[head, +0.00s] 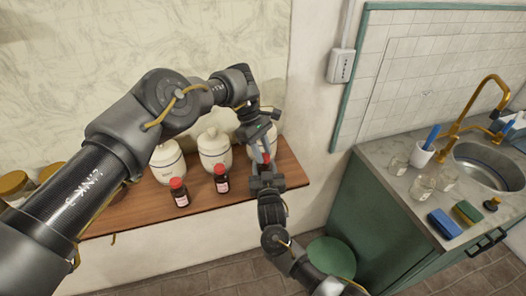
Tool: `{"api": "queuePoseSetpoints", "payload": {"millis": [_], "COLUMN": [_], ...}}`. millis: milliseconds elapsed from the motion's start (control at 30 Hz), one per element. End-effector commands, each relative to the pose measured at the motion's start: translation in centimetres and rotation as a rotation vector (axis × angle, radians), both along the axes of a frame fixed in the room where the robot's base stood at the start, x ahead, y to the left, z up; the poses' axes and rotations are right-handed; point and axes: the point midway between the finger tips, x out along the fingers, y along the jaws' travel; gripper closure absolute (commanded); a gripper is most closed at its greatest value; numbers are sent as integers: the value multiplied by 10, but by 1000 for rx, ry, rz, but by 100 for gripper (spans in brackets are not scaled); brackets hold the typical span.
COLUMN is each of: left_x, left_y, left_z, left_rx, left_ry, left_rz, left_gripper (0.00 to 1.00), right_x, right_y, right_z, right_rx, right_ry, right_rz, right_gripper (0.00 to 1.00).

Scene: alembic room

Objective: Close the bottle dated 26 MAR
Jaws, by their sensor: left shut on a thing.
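Two small dark bottles with red caps and pale labels stand upright on the wooden shelf, the left bottle (180,193) and the right bottle (221,180). Their label dates are too small to read. A small red cap (266,157) shows between my two grippers, above the shelf's right part. My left gripper (264,148) reaches down from above and is shut on this red cap. My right gripper (265,168) comes from below, just under the cap. Its jaws are too hidden to judge, and I cannot tell whether a bottle is between them.
White lidded jars (214,150) stand along the back of the wooden shelf (200,204), one partly behind my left gripper. Brown-lidded jars (14,184) are at the far left. At right, a counter holds glass jars (421,187), sponges (444,224) and a sink (492,166).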

Motion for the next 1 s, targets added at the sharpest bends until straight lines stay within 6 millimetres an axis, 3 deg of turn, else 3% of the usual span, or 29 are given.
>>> {"api": "queuePoseSetpoints", "payload": {"millis": [167,200,333,633,1000], "left_x": [-1,-1,-1,0,0], "left_y": [-1,-1,-1,0,0], "left_z": [0,0,0,3,42], "left_rx": [-1,-1,-1,0,0], "left_ry": [1,1,2,1,0], "left_rz": [1,1,3,4,4], "left_gripper": [92,66,50,50,50], "right_x": [-1,0,0,0,0], "right_y": [2,2,1,0,0], "right_z": [0,0,0,0,-1], "right_rx": [-1,-1,-1,-1,-1], "right_ry": [1,1,1,1,2], "right_rz": [4,3,2,0,0], "right_gripper": [100,100,100,100,100]}}
